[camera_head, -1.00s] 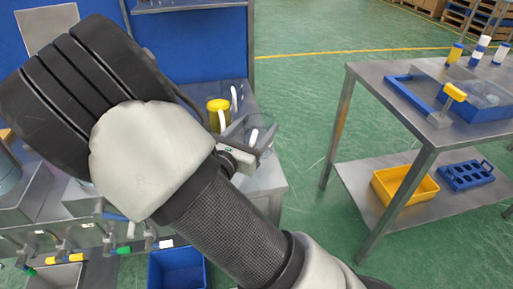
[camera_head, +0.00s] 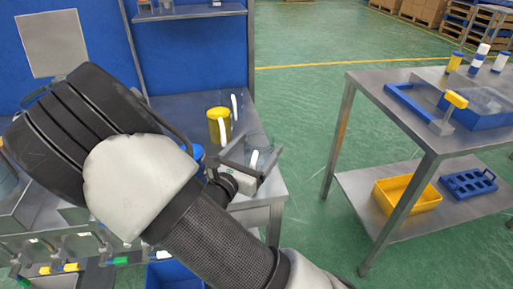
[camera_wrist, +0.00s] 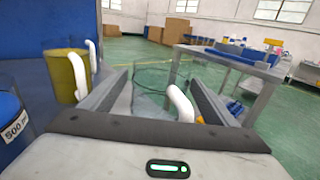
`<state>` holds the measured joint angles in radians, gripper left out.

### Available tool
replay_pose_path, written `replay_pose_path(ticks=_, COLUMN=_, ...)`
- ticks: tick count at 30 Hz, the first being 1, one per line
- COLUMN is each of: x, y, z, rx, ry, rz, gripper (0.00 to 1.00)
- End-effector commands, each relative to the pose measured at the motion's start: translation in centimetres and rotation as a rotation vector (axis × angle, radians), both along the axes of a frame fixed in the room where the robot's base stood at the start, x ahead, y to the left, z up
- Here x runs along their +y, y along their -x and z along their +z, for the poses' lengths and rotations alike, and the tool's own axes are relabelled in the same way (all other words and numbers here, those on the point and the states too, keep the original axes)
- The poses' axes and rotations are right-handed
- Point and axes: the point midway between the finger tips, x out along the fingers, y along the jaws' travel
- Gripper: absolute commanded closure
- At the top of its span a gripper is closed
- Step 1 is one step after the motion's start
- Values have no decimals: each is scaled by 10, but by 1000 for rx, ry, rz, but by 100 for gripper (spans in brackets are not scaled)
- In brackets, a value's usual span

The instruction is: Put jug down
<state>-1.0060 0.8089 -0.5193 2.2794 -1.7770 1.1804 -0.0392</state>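The clear jug (camera_head: 254,159) with a white handle is between the fingers of my gripper (camera_head: 250,163), over the right end of the metal bench. In the wrist view the jug (camera_wrist: 150,82) fills the gap between the two fingers of my gripper (camera_wrist: 160,98), with its handle facing me. The fingers are apart and appear closed on its sides. The jug's base is hidden, so I cannot tell whether it touches the bench.
A yellow-filled jug (camera_head: 218,127) stands on the bench (camera_head: 180,106) just left of the clear jug. A blue-filled container (camera_wrist: 8,112) is nearer, at the left. The bench's right edge is close by. A second table (camera_head: 390,88) stands across the green floor.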

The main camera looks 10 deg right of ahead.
Motion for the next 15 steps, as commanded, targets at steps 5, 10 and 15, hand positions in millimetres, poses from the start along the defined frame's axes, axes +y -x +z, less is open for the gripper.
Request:
replay_pose_path(ticks=5, x=0, y=0, z=1, rx=0, ry=0, rz=0, gripper=19)
replay_pose_path(ticks=10, x=9, y=8, z=4, rx=2, ry=-1, rz=5, gripper=19)
replay_pose_path(ticks=15, x=31, y=34, z=6, rx=1, ry=-1, rz=5, gripper=19)
